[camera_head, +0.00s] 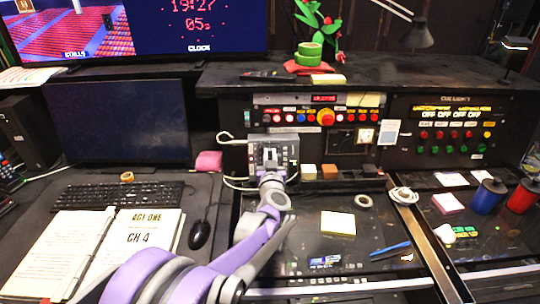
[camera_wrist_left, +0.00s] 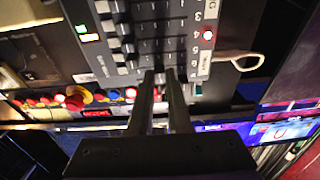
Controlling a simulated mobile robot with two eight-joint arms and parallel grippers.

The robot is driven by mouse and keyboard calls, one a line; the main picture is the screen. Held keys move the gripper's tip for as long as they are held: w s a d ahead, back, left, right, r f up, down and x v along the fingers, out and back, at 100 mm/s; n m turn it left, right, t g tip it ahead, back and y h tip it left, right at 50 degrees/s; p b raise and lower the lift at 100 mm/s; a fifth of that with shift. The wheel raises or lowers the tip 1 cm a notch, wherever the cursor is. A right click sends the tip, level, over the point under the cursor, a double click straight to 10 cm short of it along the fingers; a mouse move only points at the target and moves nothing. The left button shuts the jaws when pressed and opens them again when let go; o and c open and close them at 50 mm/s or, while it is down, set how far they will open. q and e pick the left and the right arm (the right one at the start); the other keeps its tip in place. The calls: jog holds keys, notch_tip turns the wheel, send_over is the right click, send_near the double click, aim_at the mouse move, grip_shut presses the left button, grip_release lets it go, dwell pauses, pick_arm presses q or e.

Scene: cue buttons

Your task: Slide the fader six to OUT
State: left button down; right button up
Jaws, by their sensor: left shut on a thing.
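The grey fader panel (camera_head: 289,146) stands upright at the front of the black console, left of the cue buttons. In the left wrist view the fader panel (camera_wrist_left: 117,42) fills the upper middle, with rows of dark slots and knobs and a white strip of numbers (camera_wrist_left: 204,40) on its right. My left gripper (camera_head: 269,166) reaches the panel's lower left part. In the wrist view its fingers (camera_wrist_left: 160,75) are close together at the row near the 6, shut on a fader knob. The fingertips mostly hide this knob, so its exact position is unclear. My right gripper is not in view.
A row of colored buttons (camera_head: 300,117) with a big red one is above and right of the panel. White, orange and black blocks (camera_head: 330,172) sit on the ledge to the right. A white cable (camera_head: 236,141) loops left of the panel. A monitor (camera_head: 118,121) stands further left.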

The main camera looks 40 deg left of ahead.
aim_at(280, 147)
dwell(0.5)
pick_arm(q)
jog(key=w+d+b, duration=0.1)
jog(key=w+d, duration=0.1)
jog(key=shift+w+d, duration=0.1)
jog(key=shift+d, duration=0.25)
jog(key=c, duration=1.1)
grip_release()
jog(key=b+v, duration=0.1)
jog(key=v, duration=0.9)
jog(key=shift+s+d, duration=0.25)
jog(key=shift+s, duration=0.05)
jog(key=shift+d, duration=0.1)
